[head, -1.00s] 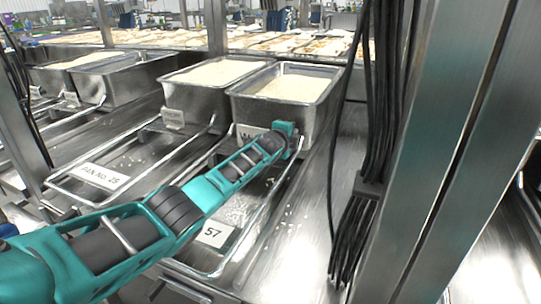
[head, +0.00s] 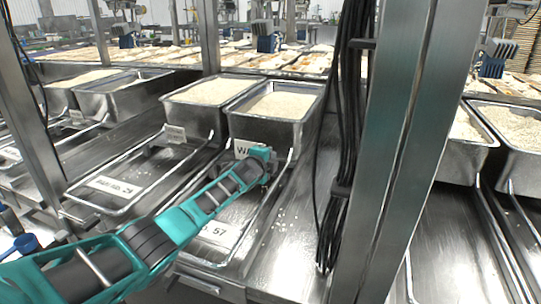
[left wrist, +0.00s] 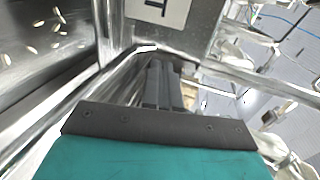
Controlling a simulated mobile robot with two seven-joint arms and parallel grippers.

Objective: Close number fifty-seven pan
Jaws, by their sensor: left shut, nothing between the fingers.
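The number 57 pan is a long metal drawer (head: 262,208) with a printed 57 label (head: 216,232) near its front. A metal bin of rice (head: 284,132) stands at its back end, with a partly hidden label (head: 243,149) on its front. My teal left arm reaches over the drawer. My left gripper (head: 264,168) is near the bin's front face, just below and right of that label. In the left wrist view its fingers (left wrist: 164,84) are together and empty beside metal rails; I cannot tell if they touch. My right gripper is not in view.
The pan 29 drawer (head: 137,184) and its rice bin (head: 205,104) are to the left. A steel post (head: 405,150) and black cables (head: 338,150) stand close on the right. More rice bins (head: 515,130) are beyond the post. Loose grains lie around the drawer.

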